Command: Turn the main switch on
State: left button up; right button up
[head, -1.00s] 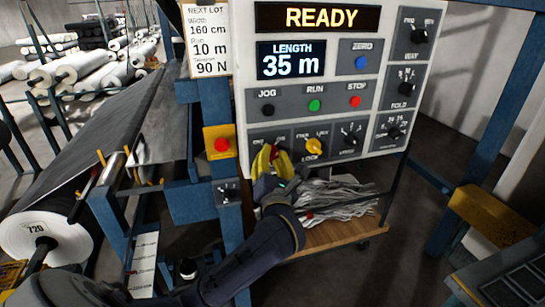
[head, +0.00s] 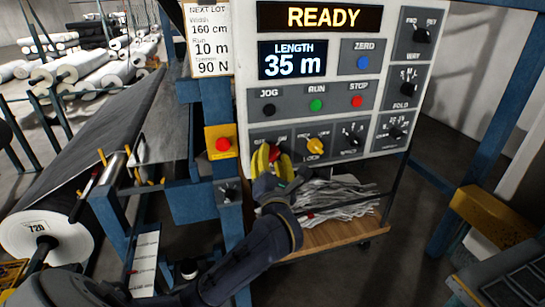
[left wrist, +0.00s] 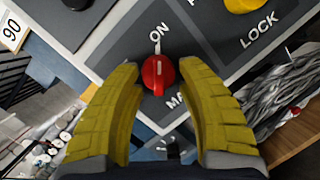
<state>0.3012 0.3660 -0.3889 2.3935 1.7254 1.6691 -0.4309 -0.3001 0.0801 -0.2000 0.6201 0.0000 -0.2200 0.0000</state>
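The main switch is a red round knob (left wrist: 158,76) on the grey panel. In the left wrist view its white mark points up the picture, towards the ON label; the label starting "MA" is partly hidden. In the head view the knob (head: 273,155) shows between yellow fingers at the panel's lower left. My left gripper (left wrist: 160,75) is open, with one finger on each side of the knob and small gaps between. In the head view the gripper (head: 268,158) is at the panel's lower edge. My right gripper is not in view.
A yellow LOCK knob (head: 316,146) sits just right of the red knob. A red button on a yellow box (head: 221,144) is to the left. A cart (head: 340,232) with grey scraps stands below the panel. The display (head: 323,17) reads READY.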

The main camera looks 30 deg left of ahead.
pick_arm(q)
jog(key=o, duration=0.4)
jog(key=shift+d+r, duration=0.1)
jog(key=shift+r, duration=0.1)
jog(key=shift+c, duration=0.2)
jog(key=v, duration=0.7)
jog(key=shift+s+f, duration=0.15)
jog(key=shift+s, duration=0.05)
jog(key=shift+d, duration=0.1)
